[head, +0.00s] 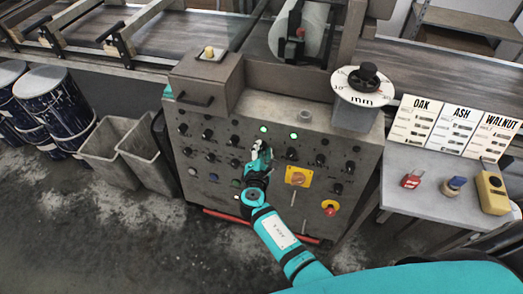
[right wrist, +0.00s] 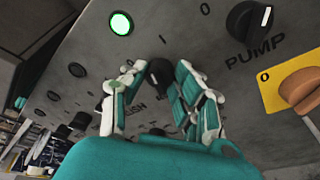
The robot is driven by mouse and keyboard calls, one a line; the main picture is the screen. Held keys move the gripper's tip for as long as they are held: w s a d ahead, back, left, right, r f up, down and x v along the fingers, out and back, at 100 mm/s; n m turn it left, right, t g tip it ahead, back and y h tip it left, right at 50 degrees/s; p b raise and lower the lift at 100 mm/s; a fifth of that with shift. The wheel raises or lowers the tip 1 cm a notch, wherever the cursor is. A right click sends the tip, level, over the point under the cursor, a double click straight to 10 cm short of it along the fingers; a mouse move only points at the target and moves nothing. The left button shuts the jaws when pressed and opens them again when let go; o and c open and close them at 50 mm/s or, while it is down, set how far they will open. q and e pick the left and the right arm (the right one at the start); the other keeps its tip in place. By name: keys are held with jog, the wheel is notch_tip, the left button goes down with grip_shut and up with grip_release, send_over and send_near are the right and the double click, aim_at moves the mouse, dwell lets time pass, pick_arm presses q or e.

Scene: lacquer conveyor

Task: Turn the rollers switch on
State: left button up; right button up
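A grey control panel (head: 225,170) with several black rotary switches stands in the middle of the head view. My right gripper (head: 258,150) is at the panel front, under a lit green lamp (head: 263,129). In the right wrist view its fingers (right wrist: 158,90) stand apart on either side of a black switch knob (right wrist: 158,73). The right finger is very near the knob; I cannot tell whether it touches. The label under this knob is mostly hidden, so I cannot read whether it is the rollers switch. The PUMP switch (right wrist: 250,20) is to its right. My left gripper is not in view.
A yellow plate with an orange handle (head: 298,176) and a red button (head: 330,207) sit right of my gripper. A dial marked mm (head: 363,87) stands above. A side table (head: 425,190) is at right, bins (head: 105,150) at left.

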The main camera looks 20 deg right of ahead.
grip_shut()
jog(key=m+b, duration=0.1)
jog(key=b, duration=0.1)
jog(key=m+b, duration=0.1)
jog(key=b, duration=0.1)
jog(key=shift+f, duration=0.4)
jog(key=shift+r+m+t+b, duration=0.2)
jog(key=shift+m+t+b, duration=0.1)
jog(key=shift+m+b, duration=0.2)
jog(key=o, duration=0.7)
grip_release()
jog(key=shift+r, duration=0.1)
jog(key=shift+s, duration=0.1)
jog(key=v, duration=1.2)
